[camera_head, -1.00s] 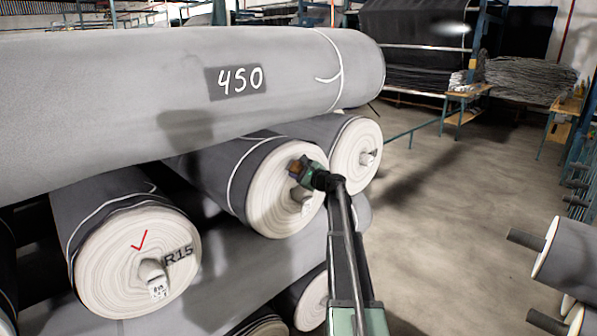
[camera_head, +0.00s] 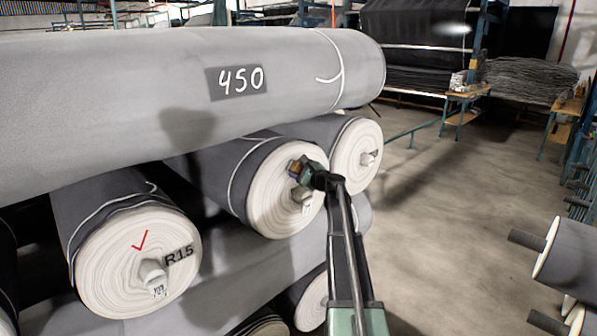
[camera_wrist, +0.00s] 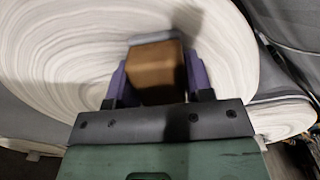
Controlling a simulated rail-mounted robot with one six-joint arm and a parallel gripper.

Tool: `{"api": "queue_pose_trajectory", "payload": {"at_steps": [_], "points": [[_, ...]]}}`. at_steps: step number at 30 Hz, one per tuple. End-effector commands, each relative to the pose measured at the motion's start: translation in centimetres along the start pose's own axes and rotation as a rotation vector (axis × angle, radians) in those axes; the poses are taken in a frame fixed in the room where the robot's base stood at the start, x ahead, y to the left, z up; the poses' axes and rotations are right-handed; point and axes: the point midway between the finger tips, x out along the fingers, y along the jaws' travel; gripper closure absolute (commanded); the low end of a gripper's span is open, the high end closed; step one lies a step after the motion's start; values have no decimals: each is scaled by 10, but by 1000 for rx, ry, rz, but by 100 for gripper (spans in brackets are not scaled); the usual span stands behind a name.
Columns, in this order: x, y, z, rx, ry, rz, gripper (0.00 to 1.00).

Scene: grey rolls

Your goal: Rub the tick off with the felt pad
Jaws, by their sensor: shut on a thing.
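A red tick (camera_head: 140,240) is drawn on the pale end face of the lower left roll (camera_head: 110,275), above its core and left of the black "R15" mark. My gripper (camera_head: 296,169) is in front of the end of the middle roll (camera_head: 262,205), right of and higher than the tick. It is shut on the felt pad, a brown block with a grey felt layer at its far side. The pad shows between the purple fingers in the wrist view (camera_wrist: 155,72). Whether the felt touches the roll end behind it I cannot tell. The tick is not visible in the wrist view.
A large grey roll marked "450" (camera_head: 180,80) lies across the top of the stack. Another roll end (camera_head: 355,155) is right of my gripper. More rolls (camera_head: 570,255) stick out at the right edge. The concrete floor (camera_head: 440,220) between is clear.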

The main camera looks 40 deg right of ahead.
Motion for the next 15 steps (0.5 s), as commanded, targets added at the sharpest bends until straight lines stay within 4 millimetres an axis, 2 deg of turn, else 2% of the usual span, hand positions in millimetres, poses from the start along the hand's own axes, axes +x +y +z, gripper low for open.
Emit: {"api": "queue_pose_trajectory", "payload": {"at_steps": [10, 15], "points": [[2, 0, 0, 0, 0, 0, 70], [3, -7, -7, 0, 1, -1, 70]]}}
